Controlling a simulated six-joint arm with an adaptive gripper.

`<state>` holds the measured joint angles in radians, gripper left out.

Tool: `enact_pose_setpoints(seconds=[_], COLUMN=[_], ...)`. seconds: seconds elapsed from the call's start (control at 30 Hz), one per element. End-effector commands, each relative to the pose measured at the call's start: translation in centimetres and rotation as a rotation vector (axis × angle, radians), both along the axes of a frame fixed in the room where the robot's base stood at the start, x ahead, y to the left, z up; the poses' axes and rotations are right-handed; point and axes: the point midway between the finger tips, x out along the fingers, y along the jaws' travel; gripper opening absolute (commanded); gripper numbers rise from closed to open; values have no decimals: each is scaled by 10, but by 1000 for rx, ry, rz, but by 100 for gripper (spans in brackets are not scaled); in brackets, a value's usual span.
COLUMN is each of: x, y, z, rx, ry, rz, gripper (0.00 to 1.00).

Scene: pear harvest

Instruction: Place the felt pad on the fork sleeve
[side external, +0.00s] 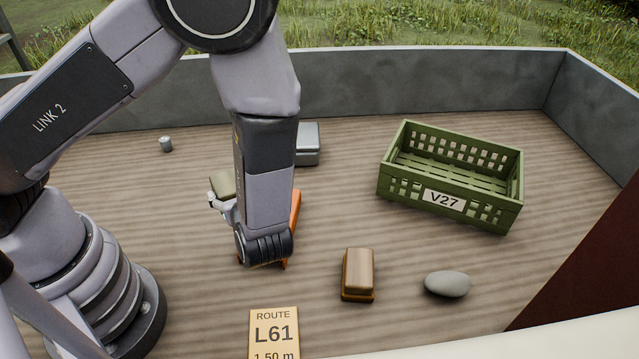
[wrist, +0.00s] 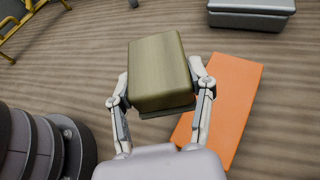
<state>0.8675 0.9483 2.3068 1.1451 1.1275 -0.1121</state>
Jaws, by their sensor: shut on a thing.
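The felt pad, seen as an olive-green block (wrist: 158,70) with a thin grey layer under it, is between the two fingers of my gripper (wrist: 160,88) in the wrist view. My gripper is shut on it. In the side view the pad (side external: 222,183) shows to the left of my forearm, beside my gripper (side external: 221,202). The fork sleeve, seen as a flat orange piece (wrist: 232,98), lies on the boards to the right of the pad in the wrist view. In the side view my arm hides most of the orange sleeve (side external: 296,207). The pad's height is hard to judge.
A grey case (side external: 307,145) stands behind the arm. A green crate (side external: 448,198) marked V27 stands at right. A wooden-backed brush (side external: 358,274) and a grey stone (side external: 447,284) lie in front. A small can (side external: 165,144) stands back left. Grey walls (side external: 430,88) edge the deck.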

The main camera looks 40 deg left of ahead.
Motion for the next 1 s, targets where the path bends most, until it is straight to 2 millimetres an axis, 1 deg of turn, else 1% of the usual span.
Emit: enact_pose_setpoints(seconds=[0.03,0.07,0.1,0.2,0.33,0.53,0.63,0.73,0.8,1.0], x=[13,21,29,44,58,70,70,70,70,70], y=[-3,-4,-7,-11,-14,-17,-17,-18,-18,-18], z=[-7,-10,-18,-38,-56,-70,-86,-97,-100,-100], rx=[-1,0,1,1,1,2,4,1,0,0], ry=[-2,-2,0,1,0,0,3,1,0,0], rz=[4,6,4,3,2,2,0,1,0,0], gripper=[17,17,17,17,17,17,17,17,17,17])
